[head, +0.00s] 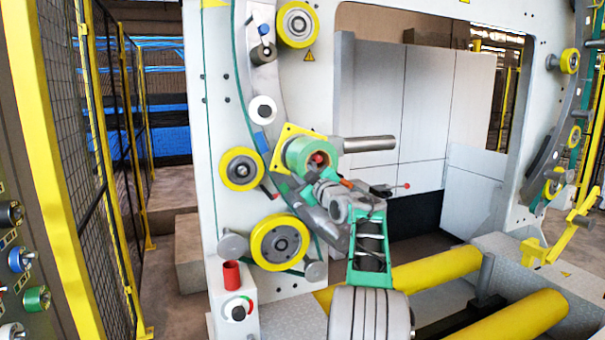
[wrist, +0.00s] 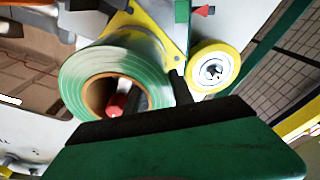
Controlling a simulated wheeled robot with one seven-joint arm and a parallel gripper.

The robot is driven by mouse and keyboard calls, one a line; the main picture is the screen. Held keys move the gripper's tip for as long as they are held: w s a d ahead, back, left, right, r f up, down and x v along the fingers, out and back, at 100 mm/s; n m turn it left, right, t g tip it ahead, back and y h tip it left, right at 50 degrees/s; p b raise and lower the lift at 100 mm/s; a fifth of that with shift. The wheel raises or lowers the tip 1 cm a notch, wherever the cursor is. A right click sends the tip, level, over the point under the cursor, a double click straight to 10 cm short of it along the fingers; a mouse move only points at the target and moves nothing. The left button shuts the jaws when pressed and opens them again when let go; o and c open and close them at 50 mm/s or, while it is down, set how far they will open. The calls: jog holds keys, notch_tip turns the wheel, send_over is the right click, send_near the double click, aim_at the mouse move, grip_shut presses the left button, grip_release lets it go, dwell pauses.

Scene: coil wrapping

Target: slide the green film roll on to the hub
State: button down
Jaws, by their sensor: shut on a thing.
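The green film roll (head: 301,151) is in front of a yellow plate (head: 287,134) on the machine's white frame. In the wrist view the roll (wrist: 72,82) shows its ringed end face and brown core. My gripper (wrist: 158,88) is shut on the roll's wall, with one dark finger in the core and one outside. The red tip of the hub (wrist: 117,104) shows inside the core; it also shows in the head view (head: 319,159). How far the roll is around the hub is hidden.
A grey bar (head: 368,144) sticks out right of the roll. A yellow-rimmed roller (head: 241,169) is to its left and a larger yellow wheel (head: 279,243) below.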

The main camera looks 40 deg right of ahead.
jog(key=shift+w+d+r+p, duration=0.1)
jog(key=shift+w+r+p, duration=0.1)
jog(key=shift+w+p, duration=0.2)
jog(key=shift+w+d+r+p, duration=0.1)
jog(key=shift+w+r+p, duration=0.05)
jog(key=shift+w+p, duration=0.25)
jog(key=c, duration=1)
grip_release()
jog(key=shift+f, duration=0.5)
jog(key=shift+s+f+b, duration=0.2)
jog(key=shift+s+b, duration=0.15)
jog(key=shift+b, duration=0.1)
jog(key=b+v, duration=0.1)
jog(key=v, duration=0.3)
jog(key=r+b+v, duration=0.1)
jog(key=v, duration=0.2)
jog(key=shift+a+b, duration=0.25)
jog(key=shift+b, duration=0.1)
jog(key=shift+c, duration=0.2)
